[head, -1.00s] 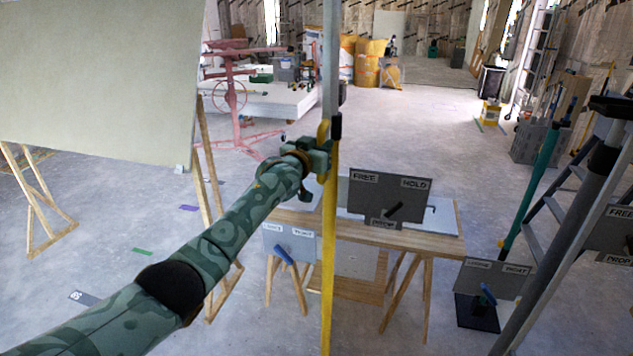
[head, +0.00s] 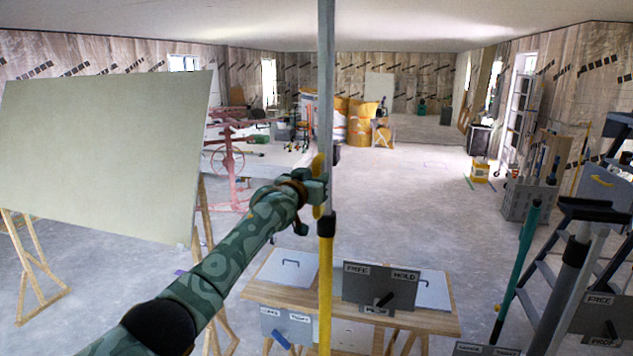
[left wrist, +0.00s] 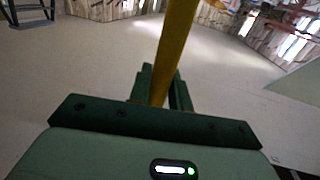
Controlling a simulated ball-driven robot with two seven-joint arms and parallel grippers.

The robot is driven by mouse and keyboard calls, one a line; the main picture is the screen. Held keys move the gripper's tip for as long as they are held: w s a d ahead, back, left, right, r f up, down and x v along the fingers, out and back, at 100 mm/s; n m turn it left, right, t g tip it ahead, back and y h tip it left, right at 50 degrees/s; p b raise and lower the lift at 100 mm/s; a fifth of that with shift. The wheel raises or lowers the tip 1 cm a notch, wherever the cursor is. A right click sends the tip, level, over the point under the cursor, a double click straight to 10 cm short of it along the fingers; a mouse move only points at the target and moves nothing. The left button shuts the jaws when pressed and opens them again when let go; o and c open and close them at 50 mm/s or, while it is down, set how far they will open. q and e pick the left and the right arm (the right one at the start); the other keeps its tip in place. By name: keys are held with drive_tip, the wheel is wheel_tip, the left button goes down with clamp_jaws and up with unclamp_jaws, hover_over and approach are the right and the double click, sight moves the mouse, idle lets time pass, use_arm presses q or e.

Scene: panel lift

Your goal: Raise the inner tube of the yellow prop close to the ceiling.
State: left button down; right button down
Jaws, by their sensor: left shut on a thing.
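The yellow prop stands upright in the middle of the head view. Its yellow outer tube (head: 325,295) ends at a black collar (head: 327,226). The grey inner tube (head: 326,75) rises from the collar past the top edge, so its upper end is out of view. My left gripper (head: 318,188) is shut on the curved yellow handle (head: 318,166) beside the inner tube, above the collar. In the left wrist view a yellow bar (left wrist: 175,50) runs up from between the jaws. The ceiling (head: 420,30) shows at the top. My right gripper is out of view.
A pale panel (head: 105,155) rests on wooden trestles at the left. A wooden bench (head: 425,318) with a FREE/HOLD lever board (head: 372,287) stands behind the prop. A stepladder (head: 590,215) stands at the right. The floor beyond the bench is mostly clear.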

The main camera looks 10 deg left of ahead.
use_arm(q)
drive_tip(key=shift+r, duration=0.3)
drive_tip(key=c, duration=1.3)
unclamp_jaws()
drive_tip(key=shift+c, duration=0.2)
drive_tip(key=shift+f, duration=0.1)
drive_tip(key=shift+s+f, duration=0.1)
drive_tip(key=b+v, duration=0.3)
drive_tip(key=v, duration=1.3)
drive_tip(key=shift+a, duration=0.15)
